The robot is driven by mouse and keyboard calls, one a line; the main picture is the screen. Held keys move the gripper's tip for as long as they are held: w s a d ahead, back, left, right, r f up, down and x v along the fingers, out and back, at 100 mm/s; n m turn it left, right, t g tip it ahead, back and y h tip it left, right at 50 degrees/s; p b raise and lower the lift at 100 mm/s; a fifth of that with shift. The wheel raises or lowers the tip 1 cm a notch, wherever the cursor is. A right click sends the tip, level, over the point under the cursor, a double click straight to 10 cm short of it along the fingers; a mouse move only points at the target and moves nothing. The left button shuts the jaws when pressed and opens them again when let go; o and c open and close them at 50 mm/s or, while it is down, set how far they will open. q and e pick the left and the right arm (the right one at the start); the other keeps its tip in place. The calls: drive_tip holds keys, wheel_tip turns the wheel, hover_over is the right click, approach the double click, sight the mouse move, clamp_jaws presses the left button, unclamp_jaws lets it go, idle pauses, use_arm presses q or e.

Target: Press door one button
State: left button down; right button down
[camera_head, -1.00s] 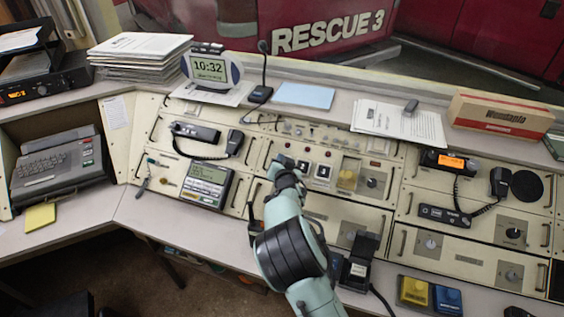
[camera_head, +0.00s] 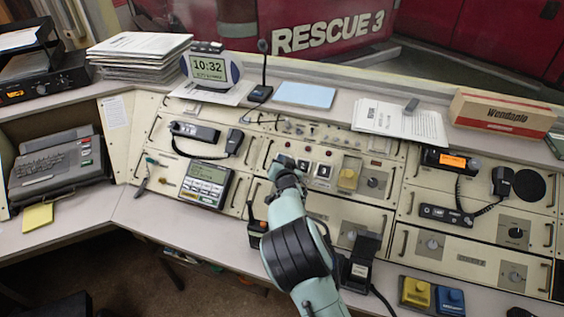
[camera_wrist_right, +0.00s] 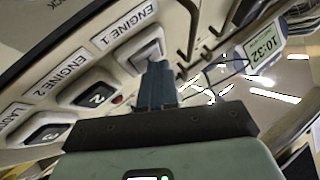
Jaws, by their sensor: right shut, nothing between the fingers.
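My right gripper (camera_head: 283,161) is shut and empty at the button row on the middle console panel. In the right wrist view its closed fingertips (camera_wrist_right: 157,68) overlap the edge of the button labelled ENGINE 1 (camera_wrist_right: 138,50). I cannot tell whether they touch it or whether it is pressed in. The head view hides this button behind the gripper. In the head view these two (camera_head: 304,167) (camera_head: 323,172) are right of my gripper. My left gripper is not in view.
A phone unit with a screen (camera_head: 206,184) is left of my arm. A handheld radio (camera_head: 257,232) and a black dock (camera_head: 360,262) flank my forearm. A clock (camera_head: 210,70) stands on the shelf behind.

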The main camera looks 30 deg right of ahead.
drive_tip(key=shift+w+d+f+b, duration=0.1)
drive_tip(key=shift+d+f+b, duration=0.1)
drive_tip(key=shift+f+b, duration=0.2)
drive_tip(key=shift+r, duration=0.1)
idle(0.5)
drive_tip(key=shift+s+a+r+p, duration=0.3)
drive_tip(key=shift+a+r+p, duration=0.15)
drive_tip(key=shift+r, duration=0.3)
drive_tip(key=shift+r, duration=0.2)
drive_tip(key=r, duration=0.1)
drive_tip(key=s+a+r+p, duration=0.1)
drive_tip(key=a+r+p, duration=0.1)
drive_tip(key=shift+s+r, duration=0.35)
drive_tip(key=shift+r, duration=0.05)
drive_tip(key=shift+s+f, duration=0.1)
idle(0.3)
